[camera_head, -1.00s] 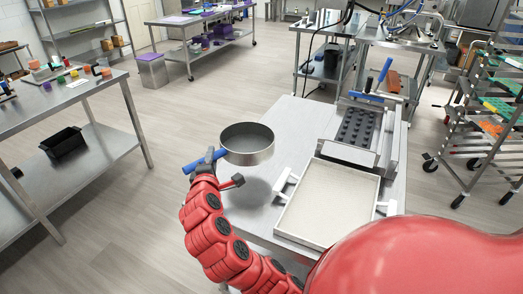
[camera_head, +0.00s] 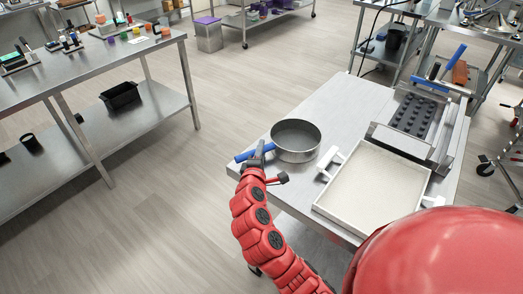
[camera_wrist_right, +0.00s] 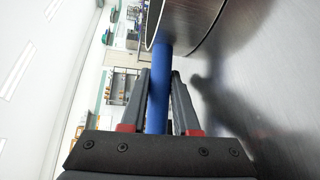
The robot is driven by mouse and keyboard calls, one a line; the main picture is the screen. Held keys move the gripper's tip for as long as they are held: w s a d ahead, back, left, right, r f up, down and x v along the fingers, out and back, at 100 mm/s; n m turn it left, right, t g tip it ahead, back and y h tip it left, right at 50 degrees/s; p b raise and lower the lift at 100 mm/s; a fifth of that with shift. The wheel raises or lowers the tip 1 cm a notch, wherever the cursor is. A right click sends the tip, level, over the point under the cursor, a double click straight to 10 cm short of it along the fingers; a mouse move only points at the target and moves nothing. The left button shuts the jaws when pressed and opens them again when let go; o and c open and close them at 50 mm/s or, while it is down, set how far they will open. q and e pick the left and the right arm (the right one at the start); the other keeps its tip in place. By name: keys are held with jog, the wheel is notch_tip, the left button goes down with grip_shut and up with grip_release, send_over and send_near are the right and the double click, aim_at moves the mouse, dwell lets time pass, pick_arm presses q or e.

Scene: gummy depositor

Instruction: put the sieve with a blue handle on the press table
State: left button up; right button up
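The sieve (camera_head: 297,154) is a round grey metal pan with a blue handle (camera_head: 245,155). My right gripper (camera_head: 260,151) is shut on the handle, and the sieve is level over the left part of the steel table (camera_head: 345,100). In the right wrist view, the blue handle (camera_wrist_right: 158,95) runs between the two fingers (camera_wrist_right: 161,80), and the sieve's wall (camera_wrist_right: 185,22) is beyond them. Its shadow falls on the metal surface beside it; I cannot tell whether the sieve touches the table. My left gripper is not in view.
The table's back left is clear. Another steel table (camera_head: 90,75) stands at the left.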

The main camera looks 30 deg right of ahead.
jog(key=shift+o, duration=0.9)
jog(key=shift+r, duration=0.15)
